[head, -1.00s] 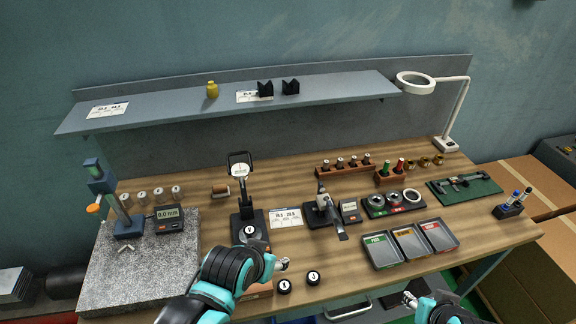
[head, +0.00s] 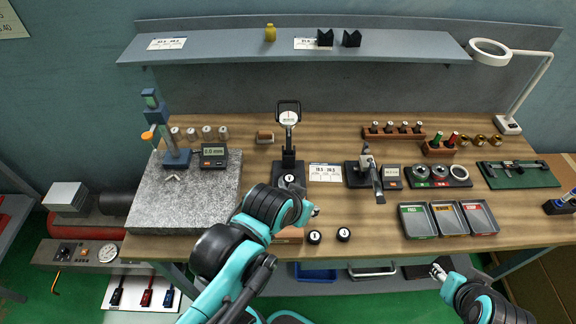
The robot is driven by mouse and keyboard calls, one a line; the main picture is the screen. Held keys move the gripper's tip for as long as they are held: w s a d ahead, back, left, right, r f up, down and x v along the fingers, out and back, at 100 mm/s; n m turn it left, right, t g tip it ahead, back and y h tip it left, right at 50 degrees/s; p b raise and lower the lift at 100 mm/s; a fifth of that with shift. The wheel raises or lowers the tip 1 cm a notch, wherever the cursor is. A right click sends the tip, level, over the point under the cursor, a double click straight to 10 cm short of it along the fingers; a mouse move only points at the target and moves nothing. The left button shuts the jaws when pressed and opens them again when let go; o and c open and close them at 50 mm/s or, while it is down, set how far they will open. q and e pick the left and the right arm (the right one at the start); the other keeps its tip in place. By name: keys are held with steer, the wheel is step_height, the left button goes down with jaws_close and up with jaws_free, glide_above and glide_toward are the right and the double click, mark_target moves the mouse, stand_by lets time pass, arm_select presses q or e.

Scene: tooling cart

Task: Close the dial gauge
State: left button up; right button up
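The dial gauge (head: 288,119) stands on a black base at the middle of the bench in the head view. My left gripper (head: 314,211) is in front and to the right of that base, apart from the dial. Its fingers are too small to tell open or shut.
Two numbered black pieces (head: 315,237) (head: 343,234) lie by my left gripper. A second bench instrument (head: 369,173) stands to the right, beyond a white card (head: 326,173). A granite plate (head: 190,205) with a height stand is at left; several trays (head: 418,235) are at right.

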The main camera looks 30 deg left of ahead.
mark_target(283, 123)
arm_select(q)
steer(key=w+a+r+n, duration=0.1)
steer(key=w+n, duration=0.1)
steer(key=w+a+r+n+h+p, duration=0.1)
steer(key=w, duration=0.1)
steer(key=w+a+r+n+p, duration=0.1)
steer(key=w+n, duration=0.1)
steer(key=w, duration=0.1)
steer(key=shift+a+r+n+h, duration=0.1)
steer(key=shift+a+n+h, duration=0.2)
steer(key=shift+a, duration=0.1)
jaws_close()
steer(key=w+a+r+n+t, duration=0.1)
steer(key=w+a+n, duration=0.1)
steer(key=w+a, duration=0.1)
steer(key=w+a+r+n+t+h+p, duration=0.1)
steer(key=w+a+n, duration=0.2)
steer(key=a, duration=0.3)
steer(key=w+a+r+n+t+h+p, duration=0.1)
steer(key=w+a+n, duration=0.2)
steer(key=a, duration=0.2)
steer(key=shift+w+a, duration=0.25)
steer(key=shift+w, duration=0.05)
steer(key=w+a+n+t+p, duration=0.1)
steer(key=a+n+t+p, duration=0.3)
steer(key=a, duration=1)
steer(key=w+d+f+n+b, duration=0.1)
steer(key=w+d+b, duration=0.3)
steer(key=w+d, duration=0.3)
